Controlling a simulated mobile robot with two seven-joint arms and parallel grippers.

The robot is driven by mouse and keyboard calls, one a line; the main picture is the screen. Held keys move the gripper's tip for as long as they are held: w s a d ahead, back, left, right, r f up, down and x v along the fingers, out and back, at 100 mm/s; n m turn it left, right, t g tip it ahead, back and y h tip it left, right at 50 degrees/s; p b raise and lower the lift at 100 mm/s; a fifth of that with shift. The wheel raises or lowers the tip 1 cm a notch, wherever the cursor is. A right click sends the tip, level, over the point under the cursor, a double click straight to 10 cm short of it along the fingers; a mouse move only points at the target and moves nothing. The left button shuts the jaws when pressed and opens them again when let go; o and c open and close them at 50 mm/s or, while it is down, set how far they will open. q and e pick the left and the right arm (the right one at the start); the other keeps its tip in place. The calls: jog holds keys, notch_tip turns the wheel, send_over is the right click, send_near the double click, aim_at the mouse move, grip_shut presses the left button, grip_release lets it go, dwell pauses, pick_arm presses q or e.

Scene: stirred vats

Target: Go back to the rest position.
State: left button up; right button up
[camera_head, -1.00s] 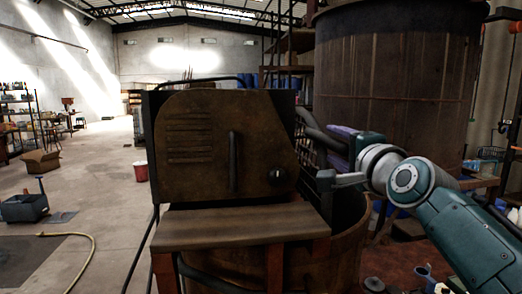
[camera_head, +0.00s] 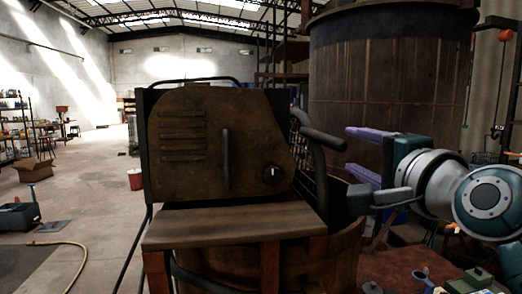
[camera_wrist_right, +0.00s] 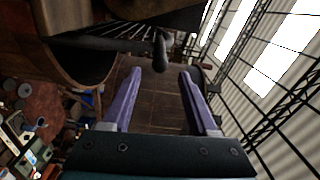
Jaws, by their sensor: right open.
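My right gripper (camera_head: 362,152) comes in from the right in the head view, with purple fingers spread apart and pointing left. It is beside the dark pipe handle of the rusty machine (camera_head: 200,140), apart from it as far as I can tell. In the right wrist view the right gripper (camera_wrist_right: 160,100) has its two purple fingers open with nothing between them. The curved dark handle end (camera_wrist_right: 160,50) shows beyond the gap. My left gripper is not in view.
A large rusty vat (camera_head: 390,85) stands behind the right gripper. A wooden shelf (camera_head: 235,222) juts from the machine's front, above a lower round vat (camera_head: 345,255). A red bucket (camera_head: 135,179) and a yellow hose (camera_head: 75,250) are on the left floor, which is mostly clear.

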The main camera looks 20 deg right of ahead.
jog(key=shift+a+f+n, duration=0.1)
jog(key=shift+a+n, duration=0.1)
jog(key=shift+n, duration=0.1)
jog(key=s+a+f+n+g+y+p, duration=0.45)
jog(key=s+a+f+n, duration=0.3)
jog(key=n, duration=0.25)
jog(key=s+a+f+n+g+p, duration=0.1)
jog(key=s+a+f+n+g, duration=0.1)
jog(key=s, duration=0.4)
jog(key=s+a+f+n+g, duration=0.2)
jog(key=s+n+g, duration=0.2)
jog(key=s+n, duration=0.1)
jog(key=s+a+f+n+g+p, duration=0.1)
jog(key=s+a+f+n+g, duration=0.1)
jog(key=s, duration=0.6)
jog(key=shift+n+g+p, duration=0.35)
jog(key=shift+n+g, duration=0.3)
jog(key=shift+n, duration=0.45)
jog(key=shift+o, duration=0.3)
jog(key=shift+w, duration=0.1)
